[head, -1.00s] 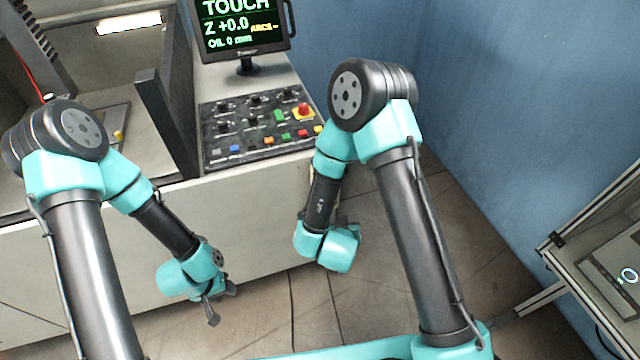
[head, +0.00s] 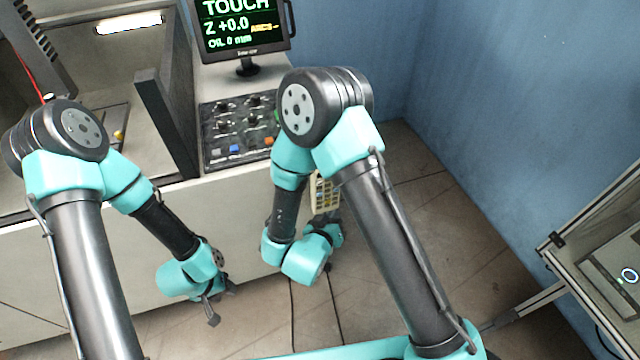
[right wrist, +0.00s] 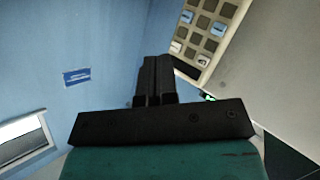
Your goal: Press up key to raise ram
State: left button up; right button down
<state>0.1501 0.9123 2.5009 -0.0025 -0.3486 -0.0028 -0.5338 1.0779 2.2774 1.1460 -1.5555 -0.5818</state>
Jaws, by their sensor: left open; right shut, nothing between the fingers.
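The up key's label cannot be read. My left gripper (head: 222,304) is open and empty, low in front of the machine.
The machine's control panel (head: 225,130) is partly covered by my right arm. A monitor (head: 243,25) reads TOUCH, Z +0.0. A metal-framed table (head: 560,245) stands at the right. Floor between the machine and that table is clear.

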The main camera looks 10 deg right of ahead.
aim_at(320, 183)
jog(key=w+a, duration=0.1)
jog(key=w, duration=0.7)
jog(key=shift+a, duration=0.3)
jog(key=shift+w, duration=0.1)
dwell(1.7)
jog(key=shift+w, duration=0.35)
